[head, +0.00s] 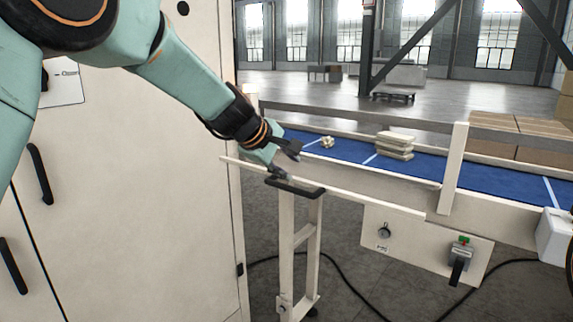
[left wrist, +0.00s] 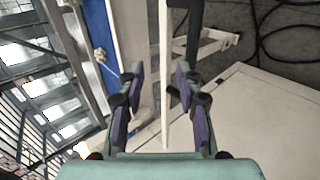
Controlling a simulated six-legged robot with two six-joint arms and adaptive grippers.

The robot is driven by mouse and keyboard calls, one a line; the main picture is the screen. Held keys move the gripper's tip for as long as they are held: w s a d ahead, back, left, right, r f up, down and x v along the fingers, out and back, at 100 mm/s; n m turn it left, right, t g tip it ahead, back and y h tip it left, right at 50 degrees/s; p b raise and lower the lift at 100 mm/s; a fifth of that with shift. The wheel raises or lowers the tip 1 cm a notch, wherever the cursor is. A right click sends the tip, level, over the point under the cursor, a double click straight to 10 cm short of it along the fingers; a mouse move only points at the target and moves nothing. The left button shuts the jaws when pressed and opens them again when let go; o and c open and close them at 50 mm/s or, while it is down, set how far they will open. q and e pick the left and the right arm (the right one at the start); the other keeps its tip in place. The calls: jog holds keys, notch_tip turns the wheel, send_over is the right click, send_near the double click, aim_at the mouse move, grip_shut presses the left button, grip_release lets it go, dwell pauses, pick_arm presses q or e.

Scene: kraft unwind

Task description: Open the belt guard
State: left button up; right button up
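The belt guard (head: 370,203) is a long cream bar along the near side of the blue conveyor belt, with a black handle (head: 295,188) near its left part. The guard shows edge-on in the left wrist view (left wrist: 163,60), with the black handle (left wrist: 195,28) to its right. My left gripper (head: 287,162) is open just above and behind the handle. In the left wrist view its fingers (left wrist: 160,82) stand apart on either side of the guard's edge, with nothing visibly gripped. Contact with the handle cannot be told. My right gripper is not in view.
A tall cream cabinet (head: 130,215) stands at the left. The blue belt (head: 345,155) carries a stack of pale packs (head: 396,145) and a small crumpled item (head: 327,142). A control panel (head: 425,255) with a black-handled switch hangs below. A black cable lies on the floor.

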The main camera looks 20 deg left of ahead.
pick_arm(q)
jog(key=shift+w+f, duration=0.1)
jog(key=v, duration=1.2)
